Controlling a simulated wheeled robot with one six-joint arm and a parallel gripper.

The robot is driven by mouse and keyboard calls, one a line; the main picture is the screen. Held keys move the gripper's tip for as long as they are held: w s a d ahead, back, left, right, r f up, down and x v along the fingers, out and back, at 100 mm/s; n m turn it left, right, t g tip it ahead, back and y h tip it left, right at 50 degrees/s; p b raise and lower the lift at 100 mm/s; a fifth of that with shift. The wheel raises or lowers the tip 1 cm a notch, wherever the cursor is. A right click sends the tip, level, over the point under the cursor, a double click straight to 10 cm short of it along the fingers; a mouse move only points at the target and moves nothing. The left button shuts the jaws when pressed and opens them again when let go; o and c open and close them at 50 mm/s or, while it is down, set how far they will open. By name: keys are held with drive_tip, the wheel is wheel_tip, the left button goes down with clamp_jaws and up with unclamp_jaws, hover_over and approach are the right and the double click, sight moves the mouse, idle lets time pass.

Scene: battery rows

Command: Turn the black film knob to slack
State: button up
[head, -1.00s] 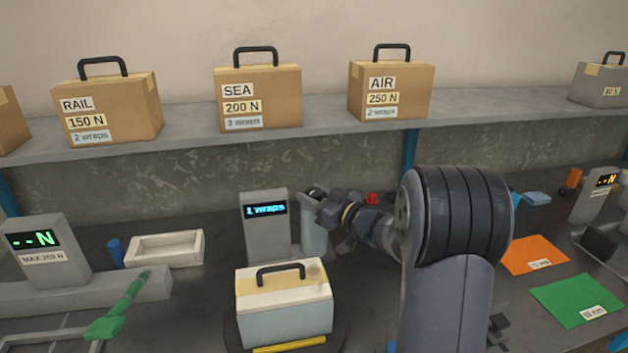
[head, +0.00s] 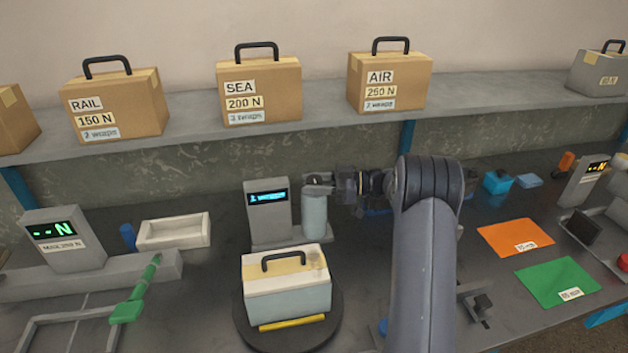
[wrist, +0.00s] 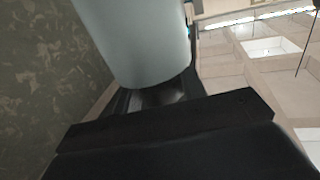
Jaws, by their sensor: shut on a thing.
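The film roll (head: 314,216) is a pale blue-grey cylinder standing upright beside the grey wrap post (head: 266,222), whose small display has blue text too blurred to read. My gripper (head: 319,183) reaches in from the right at the top of the roll, shut on the black film knob. The knob itself is mostly hidden by the fingers, so its setting cannot be read. In the wrist view the roll (wrist: 140,40) fills the upper middle, with my dark gripper (wrist: 160,97) against its end.
A white and pale blue case (head: 287,290) with a black handle sits on a dark round turntable (head: 340,318) in front of the roll. A white tray (head: 174,232) and a green-handled lever (head: 127,310) lie left. Orange (head: 512,237) and green (head: 553,285) sheets lie right.

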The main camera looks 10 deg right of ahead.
sight(313, 179)
drive_tip(key=shift+n+g, duration=0.3)
drive_tip(key=shift+g, duration=0.1)
drive_tip(key=o, duration=1)
drive_tip(key=shift+a, duration=0.1)
wheel_tip(313, 179, up, 10)
drive_tip(key=shift+r, duration=0.1)
